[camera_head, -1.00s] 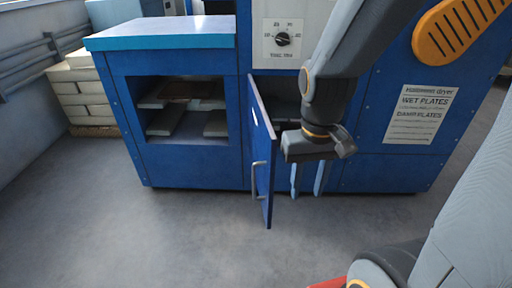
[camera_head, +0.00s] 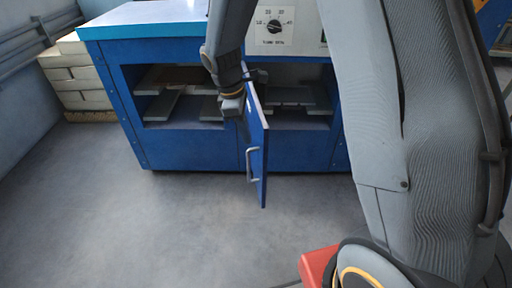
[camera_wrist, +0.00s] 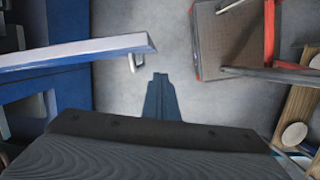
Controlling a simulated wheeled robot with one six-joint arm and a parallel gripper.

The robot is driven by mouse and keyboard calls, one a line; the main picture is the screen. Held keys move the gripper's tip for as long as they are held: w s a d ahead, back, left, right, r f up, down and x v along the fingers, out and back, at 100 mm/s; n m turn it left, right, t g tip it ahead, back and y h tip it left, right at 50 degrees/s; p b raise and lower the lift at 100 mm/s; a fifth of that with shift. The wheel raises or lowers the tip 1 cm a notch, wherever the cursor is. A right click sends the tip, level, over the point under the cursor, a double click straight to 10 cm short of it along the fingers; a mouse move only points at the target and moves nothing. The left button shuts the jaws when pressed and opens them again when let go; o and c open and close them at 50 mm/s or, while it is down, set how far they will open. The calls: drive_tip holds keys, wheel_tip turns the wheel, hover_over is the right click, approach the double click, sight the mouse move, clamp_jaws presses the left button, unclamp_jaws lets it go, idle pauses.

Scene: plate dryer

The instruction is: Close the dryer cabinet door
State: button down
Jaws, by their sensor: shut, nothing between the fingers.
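The dryer cabinet door (camera_head: 257,140) is blue and stands open, jutting out from the cabinet front between two openings. Its grey handle (camera_head: 250,165) is near its outer edge. The door's edge (camera_wrist: 75,50) crosses the left of the wrist view, with the handle (camera_wrist: 138,62) at its end. My gripper (camera_head: 233,105) is at the left side of the door in the head view, high up near the cabinet front. I cannot tell whether my gripper touches the door.
The blue cabinet (camera_head: 190,155) has a left opening with grey plates (camera_head: 163,105) and a right opening with more plates (camera_head: 290,97). A dial panel (camera_head: 275,27) is above. Pale blocks (camera_head: 75,80) are stacked at the left wall.

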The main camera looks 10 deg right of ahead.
drive_tip(key=w+d+f+n+p, duration=0.2)
drive_tip(key=d+f+p, duration=0.1)
drive_tip(key=f, duration=0.7)
drive_tip(key=shift+w+d+f+n+p, duration=0.15)
drive_tip(key=shift+d+f+n+p, duration=0.2)
drive_tip(key=shift+p, duration=0.3)
